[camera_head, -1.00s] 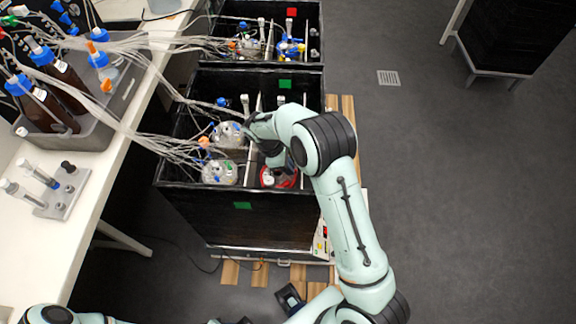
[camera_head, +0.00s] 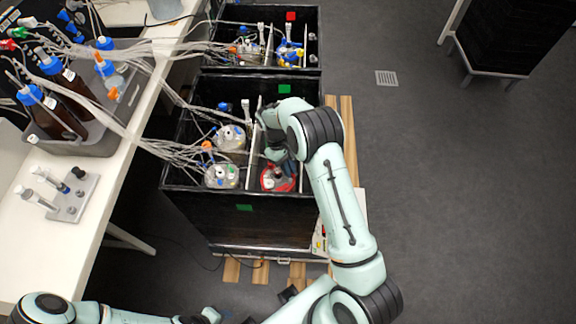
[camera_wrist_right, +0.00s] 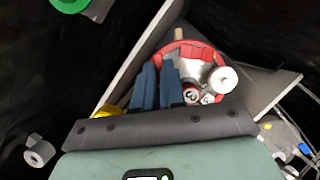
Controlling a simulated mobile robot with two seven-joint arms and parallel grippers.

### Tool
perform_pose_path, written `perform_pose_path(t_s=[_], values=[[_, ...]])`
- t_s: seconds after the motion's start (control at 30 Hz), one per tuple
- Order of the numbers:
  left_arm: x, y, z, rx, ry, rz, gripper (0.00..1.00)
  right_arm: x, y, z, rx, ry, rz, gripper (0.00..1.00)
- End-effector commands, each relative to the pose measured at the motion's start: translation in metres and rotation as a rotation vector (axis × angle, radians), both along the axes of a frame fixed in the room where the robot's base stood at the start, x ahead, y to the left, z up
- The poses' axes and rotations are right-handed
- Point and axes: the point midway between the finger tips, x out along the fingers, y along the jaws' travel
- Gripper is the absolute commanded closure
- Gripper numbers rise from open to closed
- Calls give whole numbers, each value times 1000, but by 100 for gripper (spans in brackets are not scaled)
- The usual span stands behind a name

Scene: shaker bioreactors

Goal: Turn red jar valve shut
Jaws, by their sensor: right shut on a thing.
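The red jar (camera_head: 279,179) stands in the lower right compartment of the near black shaker box. It has a red rim and a metallic top. In the right wrist view its red rim (camera_wrist_right: 212,52) curves around a silver top with a white cylinder. My right gripper (camera_head: 287,166) reaches down onto the jar from above. In the right wrist view its two blue fingers (camera_wrist_right: 157,84) are close together at the left side of the red rim. They are shut on the jar's valve, which they mostly hide.
Two clear jars with tubing, one a jar (camera_head: 222,175), stand left of the divider. Another shaker box (camera_head: 213,60) with jars sits behind. A white bench (camera_head: 105,195) with bottles and a valve stand (camera_head: 72,208) is at left. The floor (camera_head: 460,200) at right is clear.

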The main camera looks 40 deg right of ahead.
Motion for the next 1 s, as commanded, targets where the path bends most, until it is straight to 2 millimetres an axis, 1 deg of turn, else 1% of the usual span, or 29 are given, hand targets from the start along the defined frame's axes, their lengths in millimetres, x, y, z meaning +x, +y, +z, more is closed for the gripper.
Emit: perform_pose_path(t_s=[0.03, 0.2, 0.6, 0.8, 1.0], values=[[4, 0, 5, 0, -4, 0, 57, 1, -1, 3, 0, -1, -44, 100], [9, 0, 12, 0, -10, 0, 57, 1, -3, 2, 0, -2, -207, 100], [17, 0, 21, 0, -19, 0, 57, 0, -7, 1, 0, -1, -567, 100], [18, 0, 22, 0, -20, 0, 57, -1, -8, 1, 0, -3, -700, 100], [18, 0, 22, 0, -20, -1, 57, -2, -8, 1, 1, -2, -787, 100]])
